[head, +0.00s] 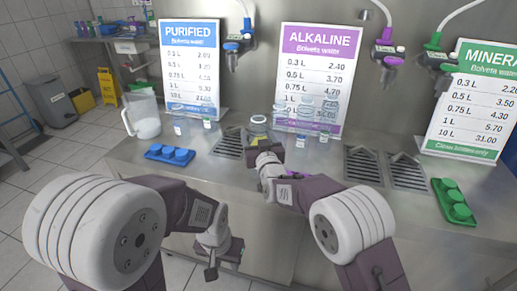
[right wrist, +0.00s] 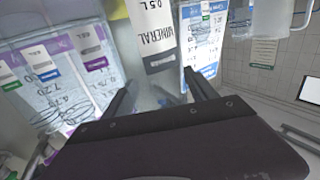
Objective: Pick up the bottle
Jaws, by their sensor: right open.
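Several clear bottles stand on the steel counter. One bottle (head: 258,124) is just beyond my right gripper (head: 264,152), which partly hides it. In the right wrist view, a white label reading "0.5 L MINERAL" (right wrist: 152,35) lies ahead of the right gripper's two dark fingers (right wrist: 160,95). The fingers are spread apart; whether the clear bottle body reaches between them is hard to tell. Other bottles stand by the purified sign (head: 180,120) and by the alkaline sign (head: 303,122). My left gripper (head: 224,258) hangs low in front of the counter, away from the bottles; its jaw opening is unclear.
A jug (head: 143,115) and a blue cap tray (head: 170,154) are on the left of the counter. A green cap tray (head: 453,200) is at the right. Drain grates (head: 408,172) lie in the counter. Price signs (head: 318,60) and taps stand behind.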

